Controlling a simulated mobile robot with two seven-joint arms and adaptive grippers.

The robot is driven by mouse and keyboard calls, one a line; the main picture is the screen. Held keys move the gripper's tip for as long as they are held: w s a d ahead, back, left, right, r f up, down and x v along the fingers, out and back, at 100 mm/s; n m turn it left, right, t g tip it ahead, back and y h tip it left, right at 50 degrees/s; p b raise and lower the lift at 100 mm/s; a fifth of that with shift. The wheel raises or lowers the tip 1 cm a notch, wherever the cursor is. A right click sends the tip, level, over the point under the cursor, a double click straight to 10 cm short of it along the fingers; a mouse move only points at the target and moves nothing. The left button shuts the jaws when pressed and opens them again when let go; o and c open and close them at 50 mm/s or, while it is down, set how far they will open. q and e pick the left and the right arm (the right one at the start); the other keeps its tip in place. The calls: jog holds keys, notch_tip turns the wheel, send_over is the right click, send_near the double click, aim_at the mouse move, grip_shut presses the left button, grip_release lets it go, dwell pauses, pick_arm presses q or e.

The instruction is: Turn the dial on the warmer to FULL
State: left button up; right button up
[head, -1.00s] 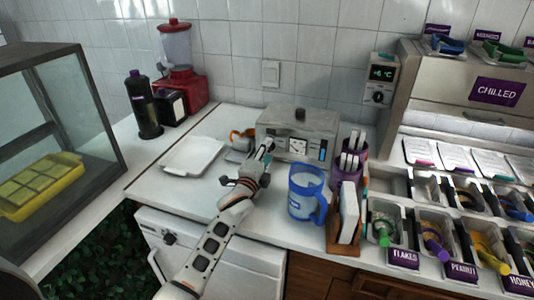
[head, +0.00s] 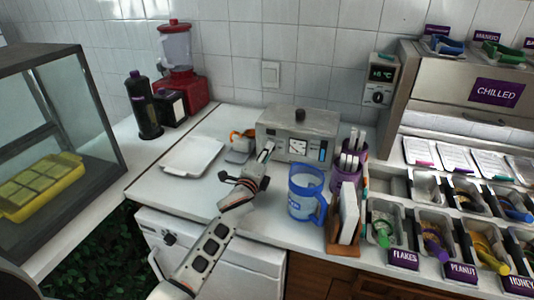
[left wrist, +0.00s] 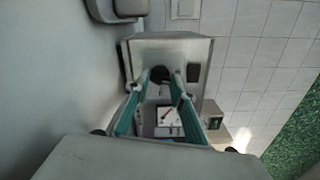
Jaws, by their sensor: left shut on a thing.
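The warmer (head: 313,128) is a grey metal box with a black lid knob, standing against the tiled wall at the back of the counter. Its front has a white gauge (head: 297,146) and a blue panel at the right. My left gripper (head: 267,152) reaches the left part of this front. In the left wrist view its teal fingers (left wrist: 161,80) are shut on the round black dial (left wrist: 160,73). The gauge with a red needle (left wrist: 170,121) lies beside the dial. The dial's markings cannot be read. My right gripper is not in view.
A blue jug (head: 306,194) stands close to the right of my left arm, with a purple cup (head: 350,163) behind it. A white tray (head: 192,155) and a small scale-like item (head: 238,152) lie to the left. Topping bins (head: 433,225) stand at the right.

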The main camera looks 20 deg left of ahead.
pick_arm(q)
jog(key=m, duration=0.3)
jog(key=shift+m, duration=0.4)
jog(key=m+p, duration=0.1)
jog(key=m, duration=0.1)
jog(key=shift+a+m, duration=0.1)
jog(key=shift+m, duration=0.2)
jog(key=m+p, duration=0.1)
jog(key=m, duration=0.3)
jog(key=shift+r+m, duration=0.1)
jog(key=shift+m, duration=0.2)
jog(key=m+p, duration=0.1)
jog(key=m, duration=0.1)
jog(key=shift+m+p, duration=0.3)
jog(key=shift+m, duration=0.1)
jog(key=shift+m+p, duration=0.35)
jog(key=shift+m, duration=0.45)
jog(key=o, duration=1.1)
